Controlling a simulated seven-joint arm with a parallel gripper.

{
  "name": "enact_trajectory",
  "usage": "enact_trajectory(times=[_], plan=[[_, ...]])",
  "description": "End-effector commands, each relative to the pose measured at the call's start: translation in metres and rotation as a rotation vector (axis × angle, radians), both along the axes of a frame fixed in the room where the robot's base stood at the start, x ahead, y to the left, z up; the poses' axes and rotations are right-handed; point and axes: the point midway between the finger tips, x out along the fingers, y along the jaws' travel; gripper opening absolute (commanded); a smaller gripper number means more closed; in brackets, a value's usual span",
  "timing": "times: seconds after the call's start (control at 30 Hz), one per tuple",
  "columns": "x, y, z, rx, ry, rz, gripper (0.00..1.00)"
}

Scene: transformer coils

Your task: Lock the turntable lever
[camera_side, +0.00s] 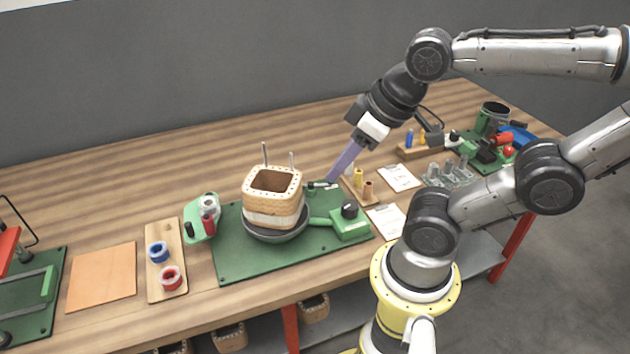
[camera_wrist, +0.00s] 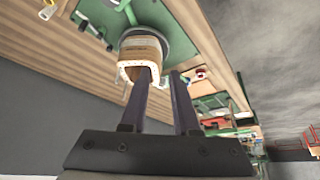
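A square tan coil former (camera_side: 272,195) with wound sides sits on the dark round turntable (camera_side: 276,238), on a green base plate (camera_side: 235,262). A small dark lever-like part (camera_side: 321,185) lies at the back right of the turntable; I take it for the lever, and its lock state is not clear. My gripper (camera_side: 330,180) points down with purple fingers, its tips close to that part; contact cannot be told. In the wrist view the fingers (camera_wrist: 161,70) are apart with nothing seen held between them. The coil former (camera_wrist: 142,50) shows behind the left finger.
A green box with a black knob (camera_side: 348,222) stands right of the turntable. Two upright rods rise behind the coil former. Wire spools (camera_side: 158,253) lie left. The table's back left is clear.

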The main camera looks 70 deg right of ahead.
Motion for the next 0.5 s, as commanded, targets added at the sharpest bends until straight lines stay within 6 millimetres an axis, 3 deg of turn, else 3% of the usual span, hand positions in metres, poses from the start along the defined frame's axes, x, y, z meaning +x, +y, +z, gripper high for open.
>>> enact_trajectory(times=[0.03, 0.13, 0.27, 0.5], plan=[[0.0, 0.0, 0.0, -0.009, 0.0, 0.017, 0.19], [0.0, -0.002, 0.001, -0.062, -0.002, 0.096, 0.01], [0.006, -0.011, 0.005, -0.205, 0.001, 0.276, 0.0], [0.032, -0.039, -0.002, -0.517, 0.163, 0.709, 0.0]])
